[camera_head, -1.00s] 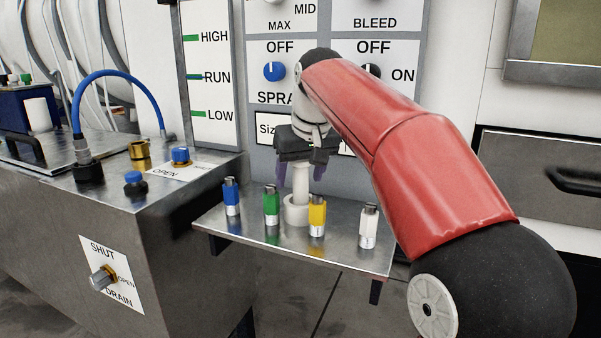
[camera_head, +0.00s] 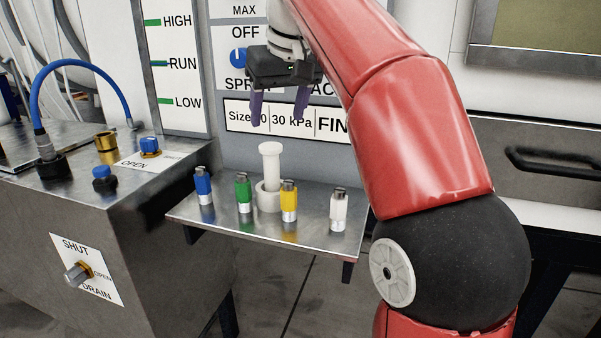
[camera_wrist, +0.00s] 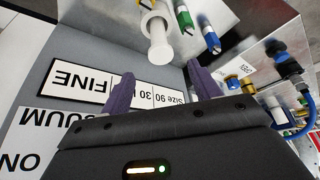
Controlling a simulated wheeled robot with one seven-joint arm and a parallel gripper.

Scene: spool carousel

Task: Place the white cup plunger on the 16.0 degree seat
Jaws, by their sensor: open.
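A white plunger (camera_head: 270,165) with a flat round head stands upright in a wide white ring (camera_head: 268,199) on a small metal shelf. It also shows in the wrist view (camera_wrist: 157,42), beyond my fingers. My gripper (camera_head: 277,118) is open and empty, above the plunger and apart from it. Its two purple fingers also show in the wrist view (camera_wrist: 160,88). I cannot make out a 16.0 degree mark in either view.
The metal shelf (camera_head: 220,212) also holds blue (camera_head: 203,186), green (camera_head: 243,193), yellow (camera_head: 289,200) and white (camera_head: 338,209) capped vials along its front. A labelled panel (camera_head: 290,123) stands behind. A metal tank with fittings (camera_head: 140,220) is at left.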

